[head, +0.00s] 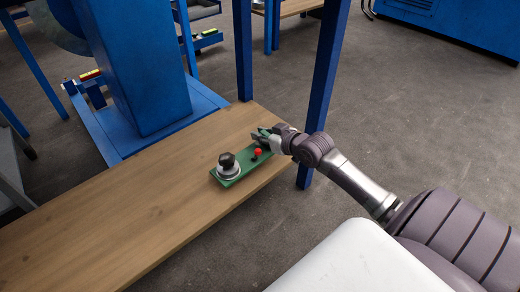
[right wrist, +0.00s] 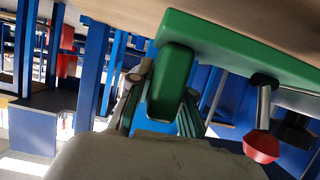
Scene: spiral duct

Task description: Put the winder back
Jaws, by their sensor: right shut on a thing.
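The winder (head: 236,174) is a green plate with a black knob on a pale round base at its near-left end and a red ball on a short stem near its middle. It lies on or just over the wooden bench top, near the right edge; I cannot tell if it touches. My right gripper (head: 266,138) is shut on its far-right end. In the right wrist view, the green block of the winder (right wrist: 172,80) sits between my fingers, with the green plate and red ball at right. My left gripper is not in view.
The wooden bench top (head: 110,213) is bare to the left of the winder. A blue post (head: 325,85) stands close behind my right gripper. A blue machine column (head: 140,65) rises beyond the bench. Open grey floor lies at right.

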